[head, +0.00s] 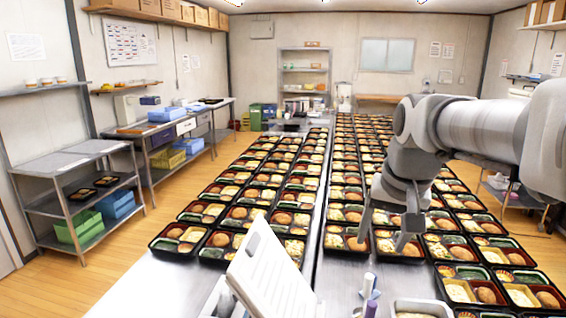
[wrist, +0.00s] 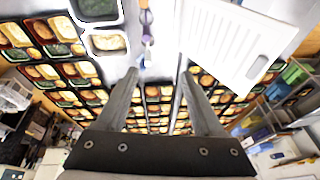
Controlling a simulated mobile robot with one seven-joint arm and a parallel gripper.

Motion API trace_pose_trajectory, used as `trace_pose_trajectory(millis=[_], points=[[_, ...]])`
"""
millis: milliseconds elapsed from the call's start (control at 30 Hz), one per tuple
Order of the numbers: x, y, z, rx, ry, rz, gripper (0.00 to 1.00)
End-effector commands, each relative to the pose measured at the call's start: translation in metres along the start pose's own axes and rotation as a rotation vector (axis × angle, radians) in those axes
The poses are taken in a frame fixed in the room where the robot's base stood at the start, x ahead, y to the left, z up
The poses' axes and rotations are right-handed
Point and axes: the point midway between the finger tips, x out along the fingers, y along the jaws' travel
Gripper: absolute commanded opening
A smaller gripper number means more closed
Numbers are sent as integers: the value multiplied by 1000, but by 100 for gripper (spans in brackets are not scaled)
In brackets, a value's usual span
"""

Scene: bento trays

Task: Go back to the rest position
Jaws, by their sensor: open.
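My gripper (head: 382,240) hangs over the right-hand table at its near part, with its two fingers spread apart and pointing down. Nothing is between the fingers. Below and behind it are rows of bento trays (head: 347,239) filled with food. In the wrist view my gripper (wrist: 160,75) shows both fingers apart, with the trays beyond them. Whether the fingertips touch a tray cannot be told.
A white cutting board (head: 268,272) stands tilted at the near middle, and shows in the wrist view (wrist: 225,45). Purple-and-white bottles (head: 370,296) and a metal container (head: 422,308) are close to it. Steel shelves (head: 75,170) stand left; the wooden floor between is clear.

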Motion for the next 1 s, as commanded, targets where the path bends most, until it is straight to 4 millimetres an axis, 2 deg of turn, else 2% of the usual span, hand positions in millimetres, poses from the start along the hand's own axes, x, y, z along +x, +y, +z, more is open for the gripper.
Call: trace_pose_trajectory(millis=[33,200,400,500,700,1000], points=[[-6,0,17,-27,17,-5,69],[-13,5,70,-118,66,-16,69],[-8,13,128,-223,122,-20,69],[-2,17,149,-261,141,-19,69],[4,21,168,-299,162,-18,69],[5,21,170,-301,163,-18,69]])
